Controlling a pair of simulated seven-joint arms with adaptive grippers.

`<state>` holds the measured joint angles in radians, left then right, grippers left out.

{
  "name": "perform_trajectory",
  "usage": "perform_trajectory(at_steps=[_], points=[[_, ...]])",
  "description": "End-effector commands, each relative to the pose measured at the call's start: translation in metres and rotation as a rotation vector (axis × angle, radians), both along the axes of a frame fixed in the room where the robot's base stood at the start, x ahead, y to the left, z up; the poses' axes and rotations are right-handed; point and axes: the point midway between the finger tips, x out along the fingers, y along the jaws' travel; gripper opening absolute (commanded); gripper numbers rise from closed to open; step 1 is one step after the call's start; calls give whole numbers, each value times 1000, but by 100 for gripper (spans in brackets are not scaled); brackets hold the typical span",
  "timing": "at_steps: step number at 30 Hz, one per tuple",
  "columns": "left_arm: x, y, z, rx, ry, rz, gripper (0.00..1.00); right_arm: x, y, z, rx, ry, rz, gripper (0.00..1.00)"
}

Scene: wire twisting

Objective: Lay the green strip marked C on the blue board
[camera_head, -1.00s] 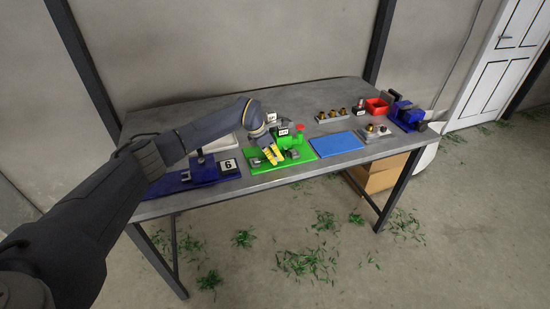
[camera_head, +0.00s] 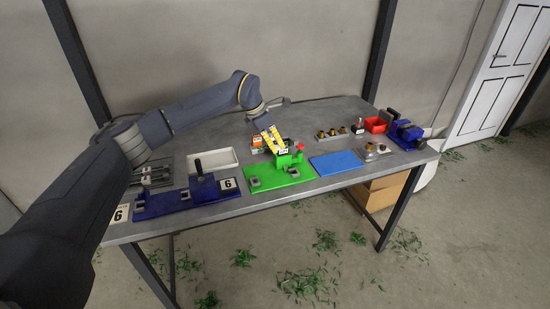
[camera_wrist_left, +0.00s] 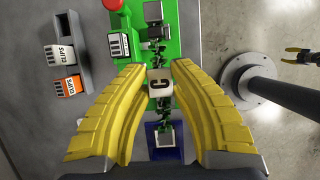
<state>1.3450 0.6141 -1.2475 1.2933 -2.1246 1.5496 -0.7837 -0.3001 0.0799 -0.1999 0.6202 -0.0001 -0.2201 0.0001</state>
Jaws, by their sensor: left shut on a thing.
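My left gripper (camera_head: 270,142) is shut above the back of the green fixture board (camera_head: 262,182). In the left wrist view its yellow fingers (camera_wrist_left: 160,98) close on the strip marked C. The strip (camera_wrist_left: 160,85) shows a pale plate with a black C and dark green, twisted-looking parts above and below it; the fingers hide its sides. The flat light blue board (camera_head: 337,163) lies bare on the table, right of the green board. A small yellow-tipped gripper (camera_wrist_left: 300,54), apparently my right, shows at the right edge of the wrist view; its opening is unclear.
A dark blue fixture (camera_head: 170,203) with a 6 plate stands left. A white tray (camera_head: 215,160) lies behind it. Boxes marked clips (camera_wrist_left: 60,56) stand behind the green board. A brass-topped rack (camera_head: 328,135), red bin (camera_head: 376,125) and blue vise (camera_head: 405,133) stand right.

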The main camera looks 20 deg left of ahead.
Motion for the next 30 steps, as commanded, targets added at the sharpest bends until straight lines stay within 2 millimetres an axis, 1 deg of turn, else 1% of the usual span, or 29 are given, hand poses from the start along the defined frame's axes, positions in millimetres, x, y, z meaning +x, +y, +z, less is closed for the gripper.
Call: perform_trajectory(at_steps=[1,3,9,30], points=[[1,0,11,0,-3,0,0,0,0,0,0,0,0,44],[1,0,22,0,-3,0,0,0,0,0,0,0,0,44],[0,0,45,0,-2,-1,0,0,0,0,0,0,0,44],[0,0,82,-1,-1,0,0,0,0,0,0,0,0,44]])
